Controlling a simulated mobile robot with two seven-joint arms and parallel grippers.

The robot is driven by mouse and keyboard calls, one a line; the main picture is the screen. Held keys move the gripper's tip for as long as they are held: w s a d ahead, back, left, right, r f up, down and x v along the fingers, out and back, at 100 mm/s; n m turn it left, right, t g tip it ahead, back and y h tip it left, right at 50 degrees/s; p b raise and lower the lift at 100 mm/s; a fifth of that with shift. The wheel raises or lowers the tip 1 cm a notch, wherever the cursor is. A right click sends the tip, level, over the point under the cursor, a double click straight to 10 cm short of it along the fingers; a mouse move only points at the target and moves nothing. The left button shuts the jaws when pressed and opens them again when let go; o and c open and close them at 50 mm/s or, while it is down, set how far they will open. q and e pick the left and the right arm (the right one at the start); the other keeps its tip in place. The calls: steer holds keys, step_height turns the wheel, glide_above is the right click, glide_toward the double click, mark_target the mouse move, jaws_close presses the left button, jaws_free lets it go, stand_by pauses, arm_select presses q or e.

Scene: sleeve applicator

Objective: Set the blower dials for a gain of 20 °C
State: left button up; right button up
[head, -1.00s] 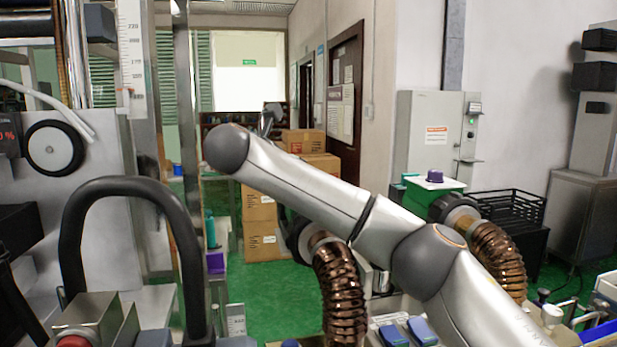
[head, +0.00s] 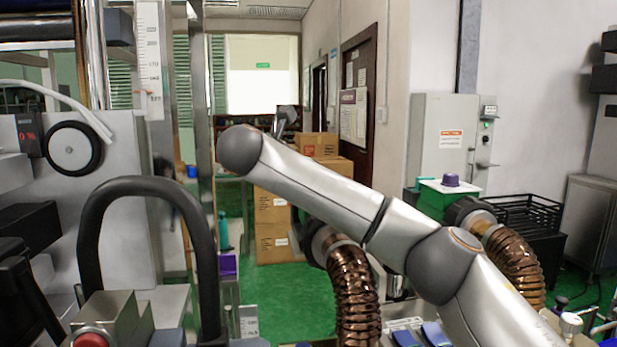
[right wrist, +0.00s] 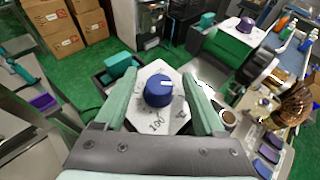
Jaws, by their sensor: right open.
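In the right wrist view, a blue-purple dial (right wrist: 158,90) with a white pointer mark stands on a white plate (right wrist: 157,122) printed with a scale; "100" is legible near its lower edge. My right gripper (right wrist: 158,73) is open, its pale green fingers on either side of the dial with gaps showing; I cannot tell how far above it they are. A second purple dial (right wrist: 246,24) sits on a white-topped green box farther off. One such dial (head: 451,180) on a green box (head: 446,197) also shows in the head view. My left gripper is not in view.
A machine with a black handwheel (head: 74,149) and a thick black hoop (head: 93,215) stand at left. Cardboard boxes (head: 275,215) are stacked behind. Green floor between is clear.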

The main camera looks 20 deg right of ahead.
steer(key=b+v, duration=0.3)
steer(key=v, duration=0.1)
steer(key=shift+s+a, duration=0.1)
steer(key=shift+a, duration=0.1)
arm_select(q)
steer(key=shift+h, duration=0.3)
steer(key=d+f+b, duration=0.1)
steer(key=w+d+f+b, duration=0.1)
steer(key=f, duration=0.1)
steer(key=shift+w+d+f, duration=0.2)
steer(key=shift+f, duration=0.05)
arm_select(e)
steer(key=v, duration=0.7)
steer(key=shift+a+r, duration=0.15)
steer(key=shift+a, duration=0.1)
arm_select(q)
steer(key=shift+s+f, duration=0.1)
arm_select(e)
steer(key=shift+s, duration=0.15)
